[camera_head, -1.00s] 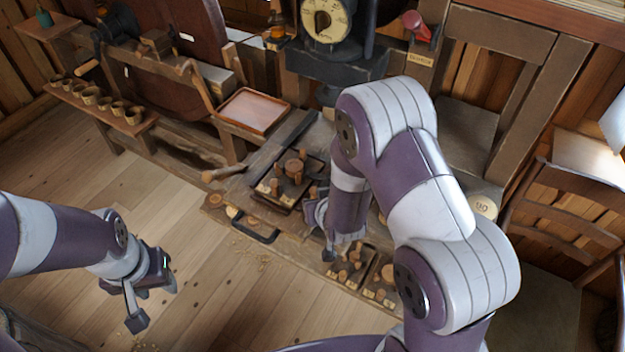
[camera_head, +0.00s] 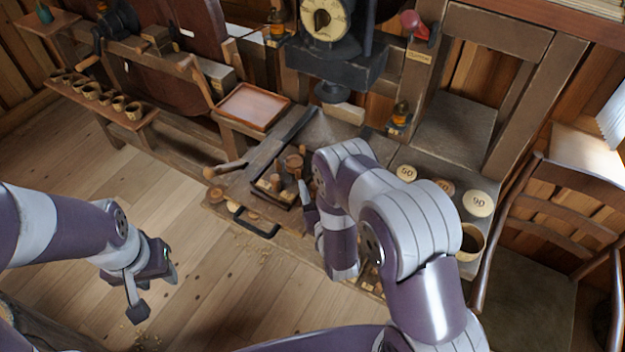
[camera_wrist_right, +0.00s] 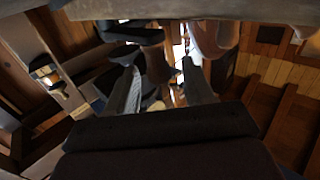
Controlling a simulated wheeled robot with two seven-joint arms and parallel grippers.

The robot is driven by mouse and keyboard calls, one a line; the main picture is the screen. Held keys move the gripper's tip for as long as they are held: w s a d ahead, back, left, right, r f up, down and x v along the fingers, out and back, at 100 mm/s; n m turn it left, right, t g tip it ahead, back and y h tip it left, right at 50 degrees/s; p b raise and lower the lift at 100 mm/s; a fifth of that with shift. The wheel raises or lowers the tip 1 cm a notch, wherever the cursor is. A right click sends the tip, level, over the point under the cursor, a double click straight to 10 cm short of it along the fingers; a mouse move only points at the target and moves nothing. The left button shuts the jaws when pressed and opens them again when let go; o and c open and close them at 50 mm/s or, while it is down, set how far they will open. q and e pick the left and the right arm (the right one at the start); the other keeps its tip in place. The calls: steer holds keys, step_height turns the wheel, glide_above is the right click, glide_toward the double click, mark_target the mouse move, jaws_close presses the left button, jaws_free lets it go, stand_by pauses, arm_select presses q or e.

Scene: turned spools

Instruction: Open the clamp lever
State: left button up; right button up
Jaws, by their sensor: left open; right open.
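A lever with a wooden handle (camera_head: 226,169), which looks like the clamp lever, lies at the left edge of the workbench plate, beside a dark fixture tray (camera_head: 262,188) holding upright wooden pegs. My right gripper (camera_head: 308,194) is just right of that tray, apart from the lever and partly hidden by its own arm. In the right wrist view, the right fingers (camera_wrist_right: 160,92) are spread, with dark and wooden shapes beyond them; I cannot tell which parts these are. My left gripper (camera_head: 154,288) is open and empty above the floor at the left, well away from the lever.
A dark press head (camera_head: 335,68) with a round dial hangs above the back of the bench. A reddish tray (camera_head: 253,107) sits behind the lever. A black bar handle (camera_head: 257,224) is on the front edge. Numbered round discs (camera_head: 479,203) lie at the right.

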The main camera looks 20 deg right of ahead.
steer(key=shift+w, duration=1.4)
arm_select(q)
steer(key=shift+f, duration=0.3)
